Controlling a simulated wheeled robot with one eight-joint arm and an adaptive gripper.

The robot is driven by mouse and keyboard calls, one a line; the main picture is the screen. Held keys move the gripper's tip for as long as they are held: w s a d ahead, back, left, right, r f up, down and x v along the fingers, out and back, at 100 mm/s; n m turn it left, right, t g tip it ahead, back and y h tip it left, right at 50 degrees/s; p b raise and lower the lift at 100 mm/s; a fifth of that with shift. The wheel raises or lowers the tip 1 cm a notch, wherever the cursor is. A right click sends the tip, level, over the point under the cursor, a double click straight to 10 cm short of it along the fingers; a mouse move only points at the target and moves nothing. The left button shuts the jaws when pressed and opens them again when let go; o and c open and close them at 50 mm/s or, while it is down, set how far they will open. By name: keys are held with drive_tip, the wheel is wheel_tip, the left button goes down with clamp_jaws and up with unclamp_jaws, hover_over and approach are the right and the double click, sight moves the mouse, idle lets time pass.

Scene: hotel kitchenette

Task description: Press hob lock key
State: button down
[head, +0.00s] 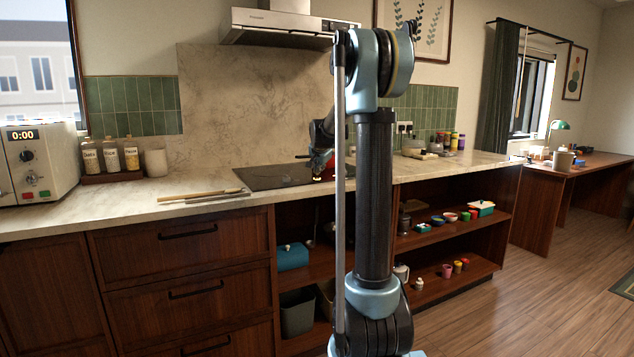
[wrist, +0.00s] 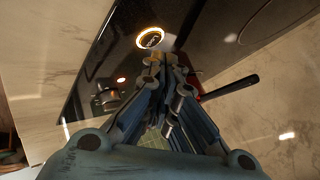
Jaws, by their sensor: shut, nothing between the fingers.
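The black glass hob (head: 268,178) is set in the marble counter and also shows in the wrist view (wrist: 100,62). A round key with a glowing white-orange ring (wrist: 150,38) shows on the hob glass; its marking is too small to read surely. My gripper (wrist: 163,62) is shut and empty, its fingertips just below this lit ring in the picture. Whether the tips touch the glass I cannot tell. In the head view my gripper (head: 321,170) is low over the hob's front right part, partly hidden by my arm.
A small orange light (wrist: 121,80) shows on the glass. A pan with a black handle (wrist: 232,87) is beside my fingers. Wooden utensils (head: 200,195) lie on the counter left of the hob. A range hood (head: 275,28) hangs above.

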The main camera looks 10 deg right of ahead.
drive_tip(key=shift+r, duration=0.1)
drive_tip(key=shift+r, duration=2.95)
drive_tip(key=s+f+n+g, duration=0.2)
drive_tip(key=s+f, duration=0.7)
drive_tip(key=s, duration=0.9)
drive_tip(key=s+f+n+g, duration=0.2)
drive_tip(key=s+f+n, duration=0.3)
drive_tip(key=s, duration=1.4)
drive_tip(key=s+f+n+g+y, duration=0.1)
drive_tip(key=s+f+n+g, duration=0.2)
drive_tip(key=s+f, duration=1)
drive_tip(key=s, duration=0.6)
drive_tip(key=shift+s+a+f, duration=0.15)
drive_tip(key=shift+a+f, duration=0.05)
drive_tip(key=shift+a, duration=0.15)
